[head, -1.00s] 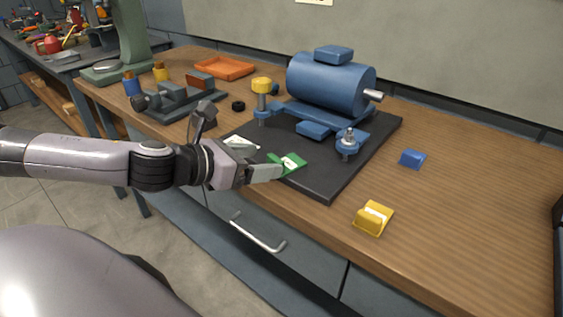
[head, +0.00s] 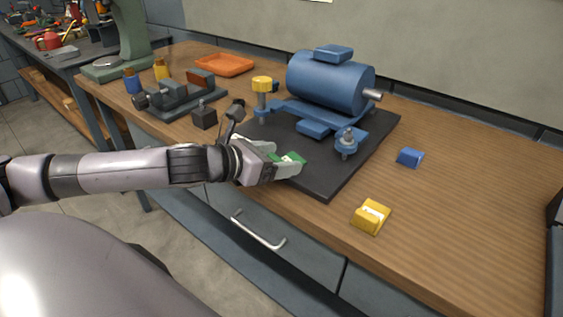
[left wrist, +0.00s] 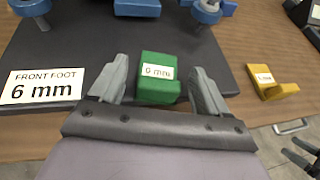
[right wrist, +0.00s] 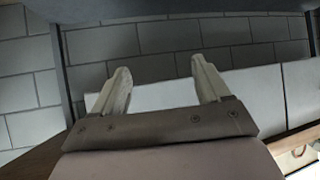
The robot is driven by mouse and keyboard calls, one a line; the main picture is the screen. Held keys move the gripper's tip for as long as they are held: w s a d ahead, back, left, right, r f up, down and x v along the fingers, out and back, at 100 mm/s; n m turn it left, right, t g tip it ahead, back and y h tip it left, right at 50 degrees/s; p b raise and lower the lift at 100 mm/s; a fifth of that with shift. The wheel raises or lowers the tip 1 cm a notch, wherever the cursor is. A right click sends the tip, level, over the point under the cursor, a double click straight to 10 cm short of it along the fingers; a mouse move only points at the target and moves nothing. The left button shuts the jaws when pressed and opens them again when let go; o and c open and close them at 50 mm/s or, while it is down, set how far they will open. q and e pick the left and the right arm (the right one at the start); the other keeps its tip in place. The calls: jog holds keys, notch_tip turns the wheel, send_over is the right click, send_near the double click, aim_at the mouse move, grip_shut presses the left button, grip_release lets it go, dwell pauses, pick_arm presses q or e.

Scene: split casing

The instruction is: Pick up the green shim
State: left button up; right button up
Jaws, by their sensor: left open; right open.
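The green shim (head: 291,159) is a small block with a white "6 mm" label, on the near side of the dark base plate (head: 330,180). In the left wrist view the shim (left wrist: 159,88) sits between the two spread fingers of my left gripper (left wrist: 160,90), with a gap on each side. In the head view my left gripper (head: 283,166) partly covers the shim. My right gripper (right wrist: 158,88) is open and empty in the right wrist view, facing a grey block wall; it does not show in the head view.
A "FRONT FOOT 6 mm" card (left wrist: 42,90) lies left of the shim. The blue motor (head: 330,83) and a blue foot bolt (head: 346,144) stand behind. A yellow shim (head: 370,216) and a blue block (head: 410,157) lie on the right. The right benchtop is mostly clear.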

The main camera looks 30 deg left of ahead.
pick_arm(q)
jog(key=c, duration=1.1)
jog(key=shift+c, duration=0.2)
jog(key=shift+r, duration=0.1)
notch_tip(320, 180, up, 19)
jog(key=p, duration=0.7)
jog(key=n+y+p, duration=0.2)
jog(key=p, duration=0.2)
send_over(276, 157)
jog(key=w+a, duration=0.1)
jog(key=w, duration=0.1)
notch_tip(276, 157, down, 12)
jog(key=shift+w+a+f, duration=0.1)
jog(key=shift+w+f, duration=0.05)
jog(key=shift+f, duration=0.05)
notch_tip(276, 157, down, 3)
jog(key=shift+r+t+b, duration=0.2)
jog(key=shift+t+b, duration=0.1)
jog(key=shift+b, duration=0.9)
notch_tip(276, 157, down, 3)
jog(key=b, duration=0.4)
jog(key=shift+f+b, duration=0.2)
jog(key=shift+b, duration=0.1)
